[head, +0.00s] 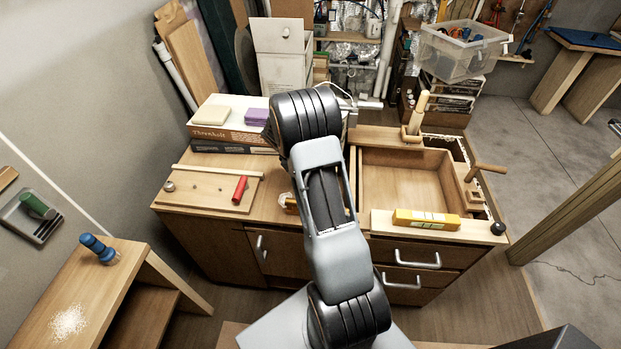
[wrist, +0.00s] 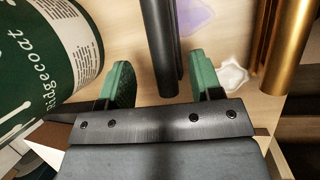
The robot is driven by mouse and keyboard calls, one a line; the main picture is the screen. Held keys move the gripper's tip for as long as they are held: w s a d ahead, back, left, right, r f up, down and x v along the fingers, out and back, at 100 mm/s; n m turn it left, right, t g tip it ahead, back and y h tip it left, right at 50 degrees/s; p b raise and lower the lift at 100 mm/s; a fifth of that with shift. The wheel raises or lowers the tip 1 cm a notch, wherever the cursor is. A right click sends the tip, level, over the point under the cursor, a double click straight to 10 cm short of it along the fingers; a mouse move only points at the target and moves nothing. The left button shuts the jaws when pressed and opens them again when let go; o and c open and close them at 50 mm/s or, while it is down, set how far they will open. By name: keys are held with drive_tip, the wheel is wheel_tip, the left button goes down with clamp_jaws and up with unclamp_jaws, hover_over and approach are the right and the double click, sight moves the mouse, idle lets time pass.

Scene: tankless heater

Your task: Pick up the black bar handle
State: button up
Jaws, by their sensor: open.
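The black bar handle (wrist: 162,45) shows in the wrist view, running from the top edge down to an end near my fingers. My gripper (wrist: 160,86) is open, with one green-padded finger on each side of the bar in the picture. The bar's lower end appears nearer the right finger, with a gap to it. I cannot tell how far the bar lies beyond the fingertips. In the head view my arm hides the gripper, and I cannot make out the bar.
In the wrist view, a green can (wrist: 50,50) stands close on the left and a brass bar (wrist: 287,45) on the right. In the head view, the workbench holds a board with a red handle (head: 240,189), books (head: 222,133) and a yellow box (head: 426,219) beside an open recess (head: 405,180).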

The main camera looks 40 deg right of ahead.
drive_tip(key=x, duration=0.1)
drive_tip(key=p+x, duration=0.1)
drive_tip(key=x, duration=0.2)
drive_tip(key=shift+s+r, duration=0.1)
drive_tip(key=shift+s, duration=0.15)
drive_tip(key=shift+d+f, duration=0.3)
drive_tip(key=shift+f, duration=0.3)
drive_tip(key=shift+f, duration=0.25)
drive_tip(key=shift+c, duration=0.2)
clamp_jaws()
idle(0.4)
